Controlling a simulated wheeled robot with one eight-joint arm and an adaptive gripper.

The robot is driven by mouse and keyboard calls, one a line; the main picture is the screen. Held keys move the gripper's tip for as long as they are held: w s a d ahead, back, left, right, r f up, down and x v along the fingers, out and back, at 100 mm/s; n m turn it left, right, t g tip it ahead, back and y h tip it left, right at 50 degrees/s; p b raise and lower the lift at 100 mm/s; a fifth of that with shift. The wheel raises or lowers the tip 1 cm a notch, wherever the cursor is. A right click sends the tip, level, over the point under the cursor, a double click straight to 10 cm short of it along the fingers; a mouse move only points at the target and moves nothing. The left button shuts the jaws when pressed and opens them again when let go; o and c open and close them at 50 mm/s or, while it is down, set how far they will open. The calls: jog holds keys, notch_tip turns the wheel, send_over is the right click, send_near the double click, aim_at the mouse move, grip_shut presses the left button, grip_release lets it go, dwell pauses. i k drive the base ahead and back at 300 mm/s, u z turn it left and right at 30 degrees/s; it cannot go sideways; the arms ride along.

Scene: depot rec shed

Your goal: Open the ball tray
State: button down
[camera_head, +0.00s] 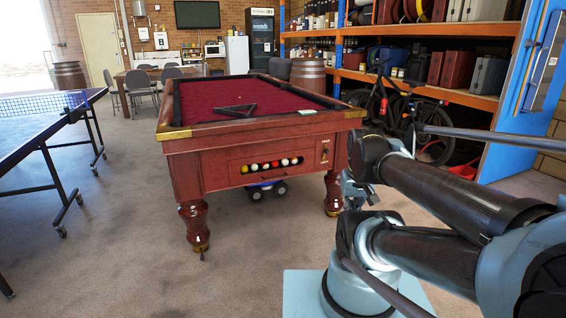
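The pool table (238,133) has a red cloth and a dark reddish wooden body. The ball tray (287,172) is in the near end panel. Several coloured and white balls (267,164) sit in a row in its dark slot. I cannot tell how far the tray stands out from the panel. My gripper (359,191) is at the right of the table's near end, to the right of the tray and apart from it. It is small and partly hidden by my arm, so its fingers are unclear.
A blue table-tennis table (38,133) stands at the left. A bicycle (415,120) and loaded orange shelves (420,92) are at the right, beside a blue door (525,85). A small wheeled object (266,188) is under the pool table. The floor (120,215) in front is clear.

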aim_at(305, 157)
jog(key=u, duration=0.05)
jog(key=k, duration=1.15)
jog(key=u, duration=0.6)
jog(key=i, duration=1.85)
jog(key=z, duration=0.5)
